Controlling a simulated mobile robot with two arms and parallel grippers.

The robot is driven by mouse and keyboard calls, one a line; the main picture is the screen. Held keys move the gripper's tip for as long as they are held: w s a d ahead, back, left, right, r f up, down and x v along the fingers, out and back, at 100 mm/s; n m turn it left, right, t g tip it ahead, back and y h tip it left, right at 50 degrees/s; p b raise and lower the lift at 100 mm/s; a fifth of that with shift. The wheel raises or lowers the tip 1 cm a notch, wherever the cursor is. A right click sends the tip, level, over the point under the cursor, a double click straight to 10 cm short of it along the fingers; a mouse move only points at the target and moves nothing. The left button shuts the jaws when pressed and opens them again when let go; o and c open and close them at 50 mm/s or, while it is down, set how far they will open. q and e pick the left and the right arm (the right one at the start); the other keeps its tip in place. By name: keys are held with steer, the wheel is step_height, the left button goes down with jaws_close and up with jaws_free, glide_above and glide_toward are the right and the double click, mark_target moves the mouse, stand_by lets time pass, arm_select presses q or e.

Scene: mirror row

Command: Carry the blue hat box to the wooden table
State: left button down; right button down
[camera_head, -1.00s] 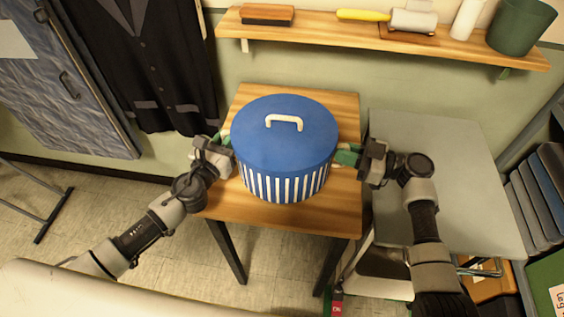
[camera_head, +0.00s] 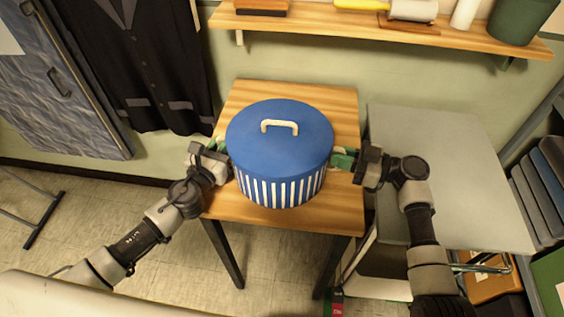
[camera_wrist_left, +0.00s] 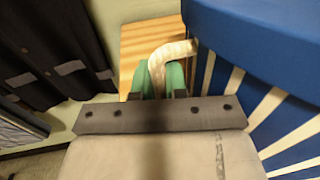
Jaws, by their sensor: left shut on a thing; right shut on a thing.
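The blue hat box (camera_head: 280,140) has a blue lid with a cream top handle and blue-and-white striped sides. It is upright over the wooden table (camera_head: 250,212); whether its base touches the tabletop is hard to tell. My left gripper (camera_head: 222,150) is at its left side. In the left wrist view its green fingers (camera_wrist_left: 160,78) are shut on a cream side handle (camera_wrist_left: 172,52) of the box. My right gripper (camera_head: 345,158) is at the right side, shut on the box; its grip point is mostly hidden.
A grey table (camera_head: 440,160) stands right of the wooden one. A wooden shelf (camera_head: 380,32) with a brush, roller and green bin (camera_head: 520,20) runs along the wall above. Dark clothing (camera_head: 150,70) hangs at the left. Folders (camera_head: 545,185) stand at the far right.

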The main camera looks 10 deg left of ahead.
mark_target(343, 150)
arm_select(q)
steer(key=shift+a+f, duration=0.1)
steer(key=shift+f, duration=0.3)
arm_select(e)
steer(key=shift+d+f, duration=0.1)
steer(key=shift+f, duration=0.3)
arm_select(q)
steer(key=c, duration=1.1)
jaws_free()
steer(key=shift+c, duration=0.2)
arm_select(e)
steer(key=c, duration=1.1)
jaws_free()
steer(key=shift+c, duration=0.2)
arm_select(q)
steer(key=s, duration=0.4)
steer(key=s+a, duration=0.1)
steer(key=s, duration=0.3)
steer(key=s+a, duration=0.1)
steer(key=s, duration=0.2)
steer(key=shift+s+a, duration=0.1)
steer(key=shift+s, duration=0.3)
arm_select(e)
steer(key=shift+r, duration=0.15)
step_height(343, 150, up, 10)
steer(key=shift+f, duration=0.1)
arm_select(q)
steer(key=shift+s, duration=0.1)
steer(key=shift+c, duration=0.3)
